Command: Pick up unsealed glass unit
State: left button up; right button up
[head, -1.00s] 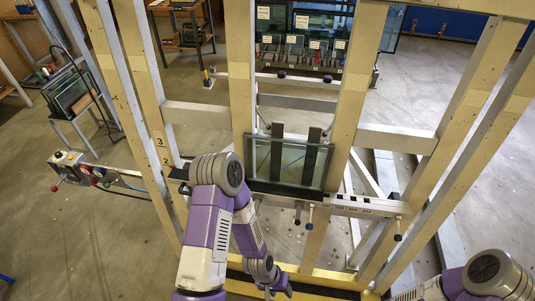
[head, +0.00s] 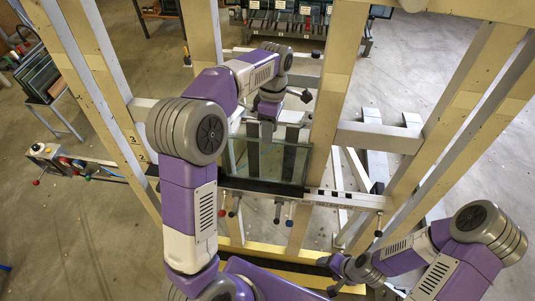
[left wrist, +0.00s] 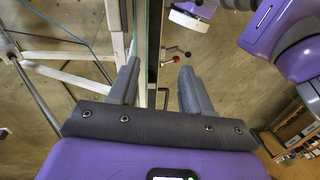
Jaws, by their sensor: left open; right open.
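The glass unit (head: 272,162) is a clear greenish rectangular pane. It stands upright on the dark ledge of the tilting frame in the head view, in front of two dark vertical supports. My left gripper (head: 266,128) is at its top edge, pointing down, and partly hides it. In the left wrist view the open fingers (left wrist: 158,74) stand on either side of the glass unit (left wrist: 152,45), seen edge-on with a green edge. I cannot tell whether a finger touches it. My right gripper (head: 338,276) is open and empty at the lower middle right, away from the glass.
The frame's yellow uprights (head: 325,120) stand on both sides of the glass. A horizontal rail (head: 340,199) with small levers runs below it. A control box with knobs (head: 45,150) is at left. A rack (head: 300,25) stands behind.

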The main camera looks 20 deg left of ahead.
pick_arm(q)
jog(key=shift+n+t, duration=0.5)
jog(key=shift+n, duration=0.2)
jog(key=f, duration=0.1)
jog(key=a+f+b, duration=0.1)
jog(key=f, duration=0.1)
jog(key=a+f+b, duration=0.1)
jog(key=f, duration=0.1)
jog(key=shift+w+f, duration=0.25)
jog(key=shift+w, duration=0.15)
jog(key=shift+c, duration=0.5)
grip_shut()
jog(key=shift+r, duration=0.15)
